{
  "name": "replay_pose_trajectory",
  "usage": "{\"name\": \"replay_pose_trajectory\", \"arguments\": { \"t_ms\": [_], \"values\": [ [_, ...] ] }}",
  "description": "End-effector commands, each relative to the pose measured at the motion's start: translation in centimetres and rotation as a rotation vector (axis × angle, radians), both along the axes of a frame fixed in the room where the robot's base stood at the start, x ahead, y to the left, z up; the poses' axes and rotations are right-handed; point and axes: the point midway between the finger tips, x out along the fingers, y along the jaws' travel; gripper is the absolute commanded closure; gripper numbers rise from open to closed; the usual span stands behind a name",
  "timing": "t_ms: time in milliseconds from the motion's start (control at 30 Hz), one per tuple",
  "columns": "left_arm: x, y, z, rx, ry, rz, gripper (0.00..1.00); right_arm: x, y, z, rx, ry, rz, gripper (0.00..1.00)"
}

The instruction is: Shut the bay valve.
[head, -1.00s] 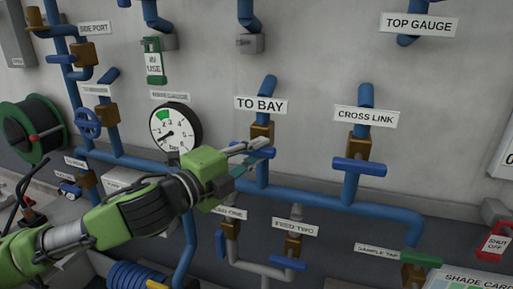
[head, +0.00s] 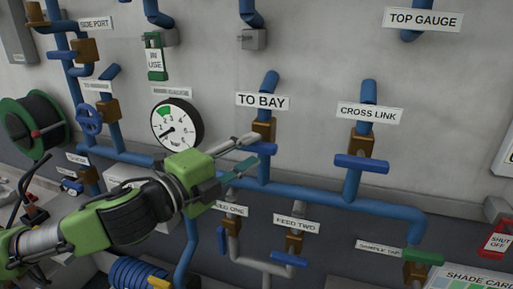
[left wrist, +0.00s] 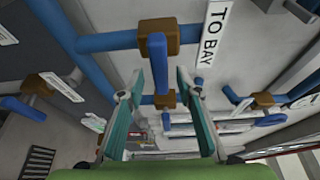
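The bay valve has a brass body (head: 263,130) on a vertical blue pipe under the TO BAY label (head: 262,100). My left gripper (head: 264,144) is open in front of this valve, its fingers pointing right and partly hiding the blue handle. In the left wrist view, the blue bay handle (left wrist: 158,62) stands out from the brass body (left wrist: 157,34), across the pipe. It lies in line with the gap between the two spread teal fingers of my left gripper (left wrist: 162,76). No contact is visible. My right gripper is not in view.
The cross link valve with its blue handle (head: 361,163) is to the right. A pressure gauge (head: 177,124) is just left of the gripper. Feed valves with a blue handle (head: 289,259) sit below. A blue horizontal pipe (head: 310,192) runs beneath the bay valve.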

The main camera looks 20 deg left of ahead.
Motion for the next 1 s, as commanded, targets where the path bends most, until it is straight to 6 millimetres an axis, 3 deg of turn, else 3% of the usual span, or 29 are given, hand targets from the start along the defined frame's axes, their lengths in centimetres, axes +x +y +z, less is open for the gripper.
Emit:
{"name": "replay_pose_trajectory", "arguments": {
  "t_ms": [100,400,1000],
  "values": [
    [-1.6,0.7,-0.2,0.007,0.003,0.000,0.68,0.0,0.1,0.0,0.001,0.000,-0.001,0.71],
    [-3.5,1.7,-0.1,0.003,0.001,0.000,0.68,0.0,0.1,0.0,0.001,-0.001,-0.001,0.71],
    [-3.6,1.6,-0.3,-0.010,0.009,0.000,0.68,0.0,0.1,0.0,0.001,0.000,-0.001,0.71]
  ]
}}
